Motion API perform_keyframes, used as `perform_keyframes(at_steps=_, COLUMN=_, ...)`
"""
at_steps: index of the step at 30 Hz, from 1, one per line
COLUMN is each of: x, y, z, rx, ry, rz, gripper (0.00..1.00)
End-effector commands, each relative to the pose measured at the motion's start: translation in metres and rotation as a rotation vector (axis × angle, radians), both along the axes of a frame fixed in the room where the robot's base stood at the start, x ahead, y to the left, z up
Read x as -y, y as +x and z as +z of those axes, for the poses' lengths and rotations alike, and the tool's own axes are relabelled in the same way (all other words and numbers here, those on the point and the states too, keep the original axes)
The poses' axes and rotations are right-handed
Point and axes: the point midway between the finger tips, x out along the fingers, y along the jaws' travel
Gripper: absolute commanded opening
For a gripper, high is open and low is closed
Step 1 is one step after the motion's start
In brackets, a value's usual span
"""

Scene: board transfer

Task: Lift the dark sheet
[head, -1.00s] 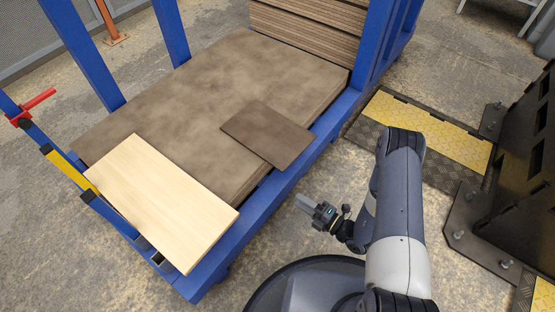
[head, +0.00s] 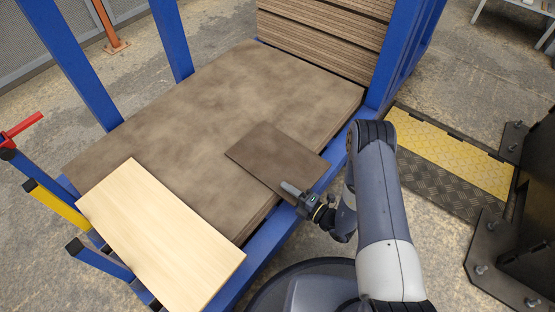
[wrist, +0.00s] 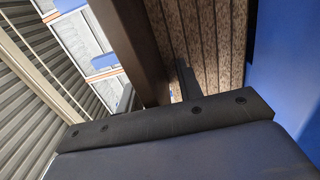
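The dark sheet (head: 272,155) lies on the large brown board stack, with its near right corner reaching over the blue frame rail. In the wrist view its edge shows as a dark brown strip (wrist: 132,48). My gripper (head: 289,189) is at the sheet's near edge. In the wrist view the gripper (wrist: 156,86) has its two fingers apart, one on each side of the strip, with a gap visible on the right finger's side. I cannot tell whether the left finger touches it.
A pale wooden board (head: 160,235) lies left of the sheet on the stack (head: 200,110). The blue frame (head: 268,241) has posts around it. More stacked boards (head: 325,35) stand behind. A yellow and black ramp (head: 450,150) and a dark metal structure (head: 520,235) are at right.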

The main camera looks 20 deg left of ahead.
Motion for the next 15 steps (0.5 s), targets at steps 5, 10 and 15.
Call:
perform_keyframes(at_steps=5, x=0.0003, y=0.0, z=0.0001, rx=0.0, ry=0.0, rz=0.0, gripper=0.24)
perform_keyframes(at_steps=10, x=0.0004, y=-0.0001, z=0.0001, rx=0.0, ry=0.0, rz=0.0, gripper=0.1)
perform_keyframes(at_steps=15, x=0.0004, y=-0.0002, z=0.0, rx=0.0, ry=0.0, rz=0.0, gripper=0.0)
